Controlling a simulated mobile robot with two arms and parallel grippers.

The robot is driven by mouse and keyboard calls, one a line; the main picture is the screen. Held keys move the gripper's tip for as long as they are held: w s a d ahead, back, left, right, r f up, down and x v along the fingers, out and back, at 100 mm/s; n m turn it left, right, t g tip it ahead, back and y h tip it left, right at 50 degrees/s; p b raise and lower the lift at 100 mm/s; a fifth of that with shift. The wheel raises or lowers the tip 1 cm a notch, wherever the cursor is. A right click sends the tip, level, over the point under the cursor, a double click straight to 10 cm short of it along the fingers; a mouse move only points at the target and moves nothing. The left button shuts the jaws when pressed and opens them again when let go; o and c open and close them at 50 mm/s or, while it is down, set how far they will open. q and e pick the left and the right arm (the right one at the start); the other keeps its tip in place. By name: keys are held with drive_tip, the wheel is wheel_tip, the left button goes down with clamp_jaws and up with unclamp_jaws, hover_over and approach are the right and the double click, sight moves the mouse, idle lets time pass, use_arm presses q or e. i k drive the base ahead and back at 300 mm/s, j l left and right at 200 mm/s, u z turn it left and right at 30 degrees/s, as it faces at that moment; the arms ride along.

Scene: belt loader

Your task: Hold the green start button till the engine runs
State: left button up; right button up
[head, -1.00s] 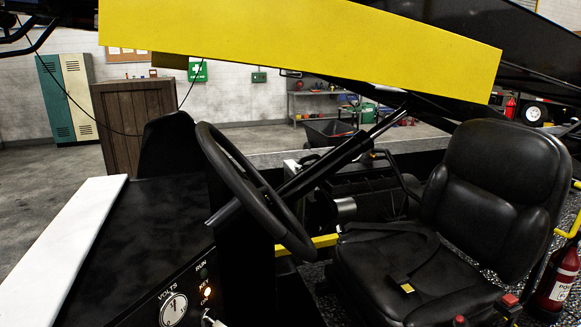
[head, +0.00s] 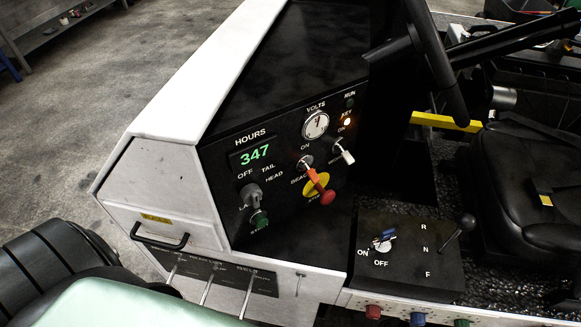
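The green start button (head: 259,219) is low on the black dash panel (head: 228,205), just above its START label. A grey switch knob (head: 251,195) sits right above it. The RUN lamp (head: 349,103) at the panel's upper right looks dark green and unlit. The KEY ON lamp (head: 347,122) below it glows. Neither of my grippers is in the head view, and nothing visible touches the button.
A drawer handle (head: 160,238) and several thin levers (head: 208,289) are below left. The steering wheel (head: 436,60) is at upper right.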

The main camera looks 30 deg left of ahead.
sight(260, 220)
drive_tip(key=i+j+u, duration=0.1)
drive_tip(key=u, duration=1)
